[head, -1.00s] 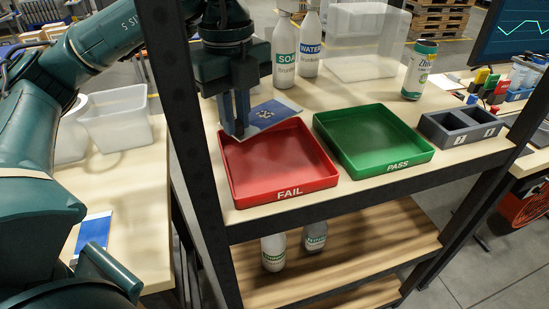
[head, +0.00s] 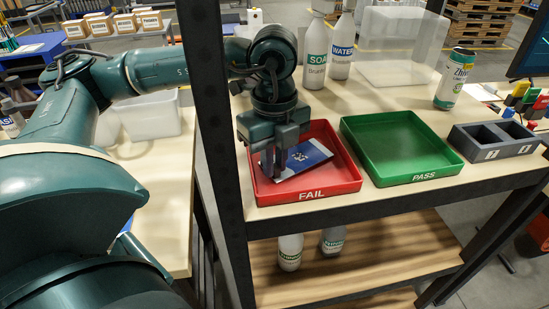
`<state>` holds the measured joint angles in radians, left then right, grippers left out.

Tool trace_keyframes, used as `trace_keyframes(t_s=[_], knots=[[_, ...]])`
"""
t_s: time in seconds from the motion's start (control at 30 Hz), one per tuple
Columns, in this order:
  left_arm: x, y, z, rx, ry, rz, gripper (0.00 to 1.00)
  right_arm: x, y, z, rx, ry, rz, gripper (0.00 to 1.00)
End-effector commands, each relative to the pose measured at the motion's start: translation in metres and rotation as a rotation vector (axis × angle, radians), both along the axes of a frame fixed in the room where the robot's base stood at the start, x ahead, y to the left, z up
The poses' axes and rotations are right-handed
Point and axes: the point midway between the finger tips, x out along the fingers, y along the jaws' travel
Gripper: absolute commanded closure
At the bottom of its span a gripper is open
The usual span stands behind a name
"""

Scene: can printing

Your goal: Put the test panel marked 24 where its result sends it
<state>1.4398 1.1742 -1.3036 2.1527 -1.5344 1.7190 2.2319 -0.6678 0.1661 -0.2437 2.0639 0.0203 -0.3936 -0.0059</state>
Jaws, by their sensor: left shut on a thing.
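My left gripper (head: 272,166) is over the left part of the red FAIL tray (head: 338,187), pointing down. It is shut on a blue and white test panel (head: 309,155), gripped at its left end. The panel lies within the tray's outline, slightly tilted; I cannot tell whether it touches the floor of the tray. Its number cannot be read. The green PASS tray (head: 398,147) stands just right of the red one and is empty. My right gripper is not in view.
A dark upright post (head: 213,120) stands left of the trays. Soap (head: 315,60) and water (head: 342,45) bottles, a clear bin (head: 400,45) and a canister (head: 454,80) stand behind. A grey two-slot holder (head: 494,140) sits at the right.

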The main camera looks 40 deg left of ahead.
Motion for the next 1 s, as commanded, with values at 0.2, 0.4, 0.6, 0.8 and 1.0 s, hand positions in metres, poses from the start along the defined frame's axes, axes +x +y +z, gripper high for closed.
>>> trace_keyframes(t_s=[0.2,0.4,0.6,0.8,1.0], knots=[[0.000,0.000,-0.003,-0.001,0.000,0.000,0.76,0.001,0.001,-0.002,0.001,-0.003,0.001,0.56],[0.000,0.000,-0.003,0.000,0.001,0.000,0.64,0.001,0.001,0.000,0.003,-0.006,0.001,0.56],[0.000,0.000,-0.001,0.000,0.000,0.000,0.64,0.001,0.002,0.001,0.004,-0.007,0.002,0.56],[0.001,0.000,0.018,-0.001,-0.004,0.001,0.64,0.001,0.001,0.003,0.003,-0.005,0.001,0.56],[0.001,-0.001,0.063,-0.002,-0.005,-0.001,0.64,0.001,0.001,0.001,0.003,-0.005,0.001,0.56]])
